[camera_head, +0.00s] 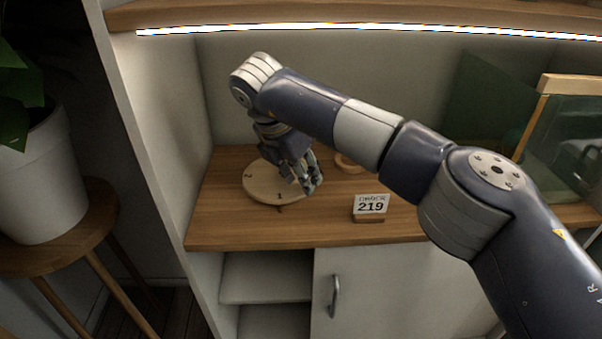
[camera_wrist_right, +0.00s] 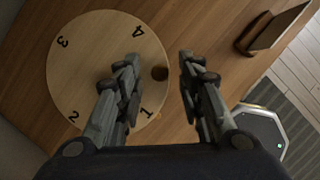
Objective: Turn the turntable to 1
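The turntable (camera_head: 262,184) is a round pale wooden disc on the wooden counter. In the head view its 1 faces the front and its 2 is at the left. The right wrist view shows the turntable (camera_wrist_right: 95,60) with 1, 2, 3 and 4 around its rim. A dark round knob (camera_wrist_right: 160,74) sits near its edge between 4 and 1. My right gripper (camera_head: 311,184) is over the disc's right side. In the wrist view the right gripper (camera_wrist_right: 160,62) is open, a finger on each side of the knob, with gaps visible. My left gripper is not in view.
A round wooden item (camera_head: 347,164) lies behind, partly hidden by my arm. A shelf (camera_head: 350,17) is above, a glass tank (camera_head: 560,140) at the right, and a side wall (camera_head: 160,110) at the left.

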